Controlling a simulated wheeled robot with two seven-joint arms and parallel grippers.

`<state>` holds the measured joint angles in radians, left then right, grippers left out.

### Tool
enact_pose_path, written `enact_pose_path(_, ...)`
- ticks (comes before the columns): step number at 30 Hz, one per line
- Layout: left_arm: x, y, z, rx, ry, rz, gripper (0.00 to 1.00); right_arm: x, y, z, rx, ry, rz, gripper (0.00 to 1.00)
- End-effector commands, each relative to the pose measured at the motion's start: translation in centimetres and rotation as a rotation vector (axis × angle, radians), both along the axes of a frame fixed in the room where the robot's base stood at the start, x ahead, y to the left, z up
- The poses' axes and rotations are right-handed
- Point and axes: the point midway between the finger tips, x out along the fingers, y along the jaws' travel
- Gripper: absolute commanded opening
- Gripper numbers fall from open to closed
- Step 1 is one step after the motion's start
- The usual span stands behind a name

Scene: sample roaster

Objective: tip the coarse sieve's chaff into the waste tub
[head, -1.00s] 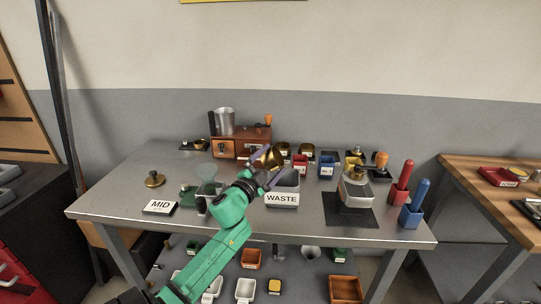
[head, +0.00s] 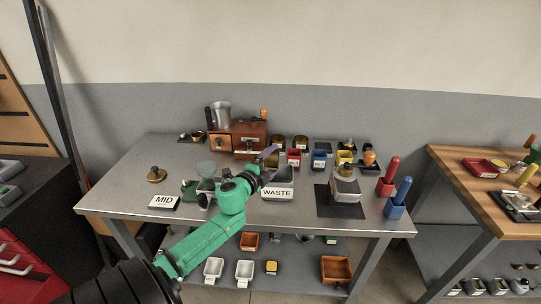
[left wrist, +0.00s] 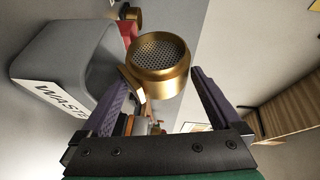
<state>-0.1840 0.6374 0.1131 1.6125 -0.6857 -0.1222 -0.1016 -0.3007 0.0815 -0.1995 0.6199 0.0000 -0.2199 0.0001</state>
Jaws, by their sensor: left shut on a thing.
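The coarse sieve (left wrist: 160,62) is a brass cup with a perforated mesh, seen between my left gripper's purple fingers in the left wrist view. My left gripper (head: 268,164) is shut on it and holds it tilted; in the head view the sieve is mostly hidden by the gripper. The waste tub (head: 277,193) is a grey box with a WASTE label on the table. The gripper is above its left rear part. In the left wrist view the tub (left wrist: 62,62) is left of the sieve. I see no chaff clearly. My right gripper is not in view.
A wooden box (head: 238,137) stands behind. A scale (head: 345,187) on a dark mat, a red holder (head: 387,183) and a blue holder (head: 396,206) stand to the right.

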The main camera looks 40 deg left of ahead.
Motion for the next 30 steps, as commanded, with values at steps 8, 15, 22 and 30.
enact_pose_path(8,0.3,-0.5,0.4,0.119,0.084,-0.001,0.31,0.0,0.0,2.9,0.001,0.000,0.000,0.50)
enact_pose_path(15,0.6,-0.9,0.5,0.208,0.146,-0.001,0.31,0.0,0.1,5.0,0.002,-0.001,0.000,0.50)
enact_pose_path(22,0.9,-1.2,0.5,0.293,0.205,0.000,0.31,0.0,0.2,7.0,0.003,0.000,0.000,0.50)
enact_pose_path(30,1.2,-1.6,0.5,0.388,0.273,0.000,0.31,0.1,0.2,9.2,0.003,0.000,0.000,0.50)
